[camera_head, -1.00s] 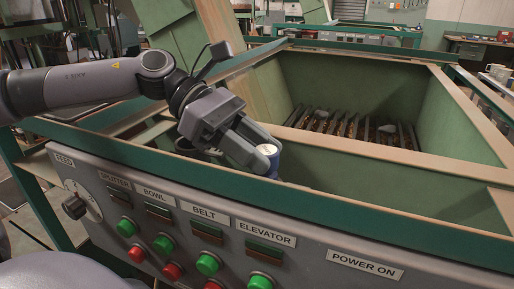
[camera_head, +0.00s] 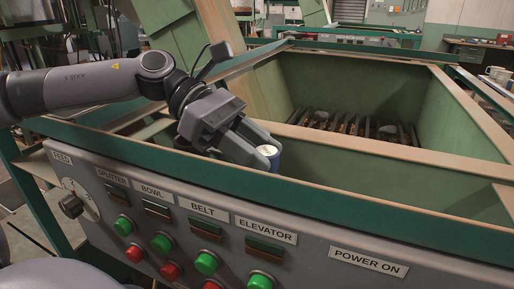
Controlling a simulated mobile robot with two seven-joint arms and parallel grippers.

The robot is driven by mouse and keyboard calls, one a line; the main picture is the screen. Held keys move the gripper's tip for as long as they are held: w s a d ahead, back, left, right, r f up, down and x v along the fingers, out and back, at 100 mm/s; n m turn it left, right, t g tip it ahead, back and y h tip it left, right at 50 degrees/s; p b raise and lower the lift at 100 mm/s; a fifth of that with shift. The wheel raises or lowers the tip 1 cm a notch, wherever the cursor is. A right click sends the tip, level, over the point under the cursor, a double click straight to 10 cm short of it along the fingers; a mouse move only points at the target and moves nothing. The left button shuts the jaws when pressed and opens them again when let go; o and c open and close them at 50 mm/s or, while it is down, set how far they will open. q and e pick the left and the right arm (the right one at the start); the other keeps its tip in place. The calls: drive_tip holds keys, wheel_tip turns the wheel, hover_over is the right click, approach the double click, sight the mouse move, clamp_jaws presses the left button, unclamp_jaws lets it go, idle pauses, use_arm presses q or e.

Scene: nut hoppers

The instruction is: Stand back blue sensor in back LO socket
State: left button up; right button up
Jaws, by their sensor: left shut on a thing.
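A small blue sensor with a pale round top (camera_head: 268,151) shows at the front ledge of the green hopper. My left gripper (camera_head: 256,151) reaches in from the left and is shut on it. The sensor stands about upright between the fingertips, and its lower part is hidden behind the hopper's green front rail. I cannot see a socket or an LO label, so I cannot tell whether the sensor touches one. My right gripper is not in view.
The green hopper (camera_head: 350,95) has a grate with several dark bars and nuts at its bottom. A grey control panel (camera_head: 190,235) with green and red buttons runs along the front. White mugs (camera_head: 497,74) stand at the far right.

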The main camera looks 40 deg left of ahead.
use_arm(q)
drive_tip(key=o, duration=0.8)
drive_tip(key=shift+f, duration=0.1)
drive_tip(key=shift+p+v, duration=0.75)
drive_tip(key=shift+v, duration=0.65)
drive_tip(key=shift+p+v, duration=0.35)
drive_tip(key=shift+v, duration=0.95)
drive_tip(key=shift+b+v, duration=0.3)
drive_tip(key=shift+v, duration=2.55)
